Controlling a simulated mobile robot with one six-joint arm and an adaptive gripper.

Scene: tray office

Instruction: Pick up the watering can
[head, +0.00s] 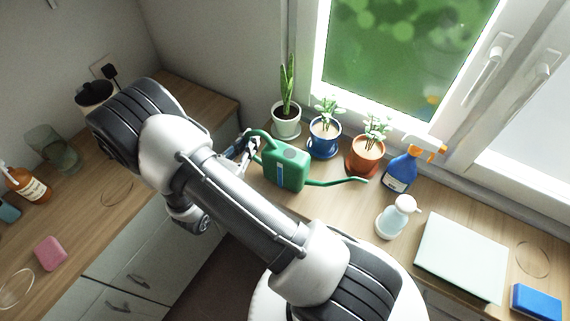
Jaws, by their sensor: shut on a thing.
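The green watering can (291,174) is on or just above the wooden counter by the window; I cannot tell whether its base touches. Its body has a blue stripe, its long thin spout points right and its handle is on the left. My gripper (252,147) is at the left side of the can, shut on its handle. My arm crosses the middle of the picture and hides part of the counter's front. The fingertips are small and partly hidden by the handle.
Behind the can stand a white pot (286,128), a blue pot (323,148) and a terracotta pot (364,163), with plants. To the right are a blue spray bottle (399,174), a white pump bottle (393,221), a pale board (462,259) and a blue sponge (536,302).

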